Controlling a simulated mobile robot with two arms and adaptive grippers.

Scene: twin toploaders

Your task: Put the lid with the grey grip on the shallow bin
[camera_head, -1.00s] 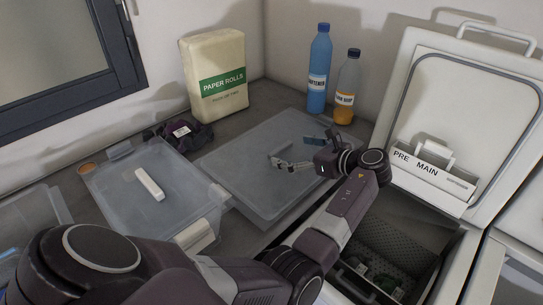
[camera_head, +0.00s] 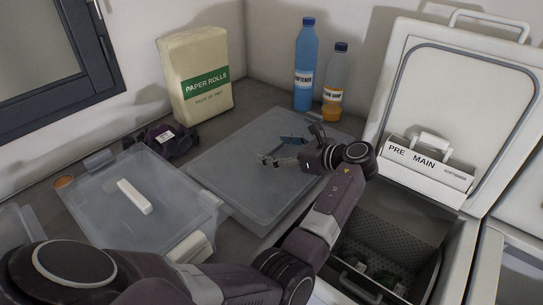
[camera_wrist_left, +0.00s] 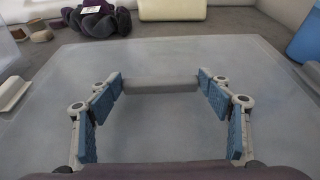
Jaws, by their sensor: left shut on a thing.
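A translucent grey-blue lid (camera_head: 235,165) lies flat on the counter area in the middle; I cannot tell how it sits on what is under it. Its grey grip (camera_wrist_left: 160,86) shows in the left wrist view, between the fingertips. My left gripper (camera_head: 281,151) is shut on this grip, low over the lid, and mostly hides it in the head view. The lid also fills the left wrist view (camera_wrist_left: 165,135). To the left is a clear bin (camera_head: 195,246) under a lid with a white grip (camera_head: 134,196). My right gripper is not in view.
A purple cloth bundle (camera_head: 170,141) and a paper rolls pack (camera_head: 195,78) stand behind. A blue softener bottle (camera_head: 304,65) and an orange-bottomed soap bottle (camera_head: 334,85) stand at the back right. An open toploader (camera_head: 395,225) with raised door (camera_head: 455,100) is to the right.

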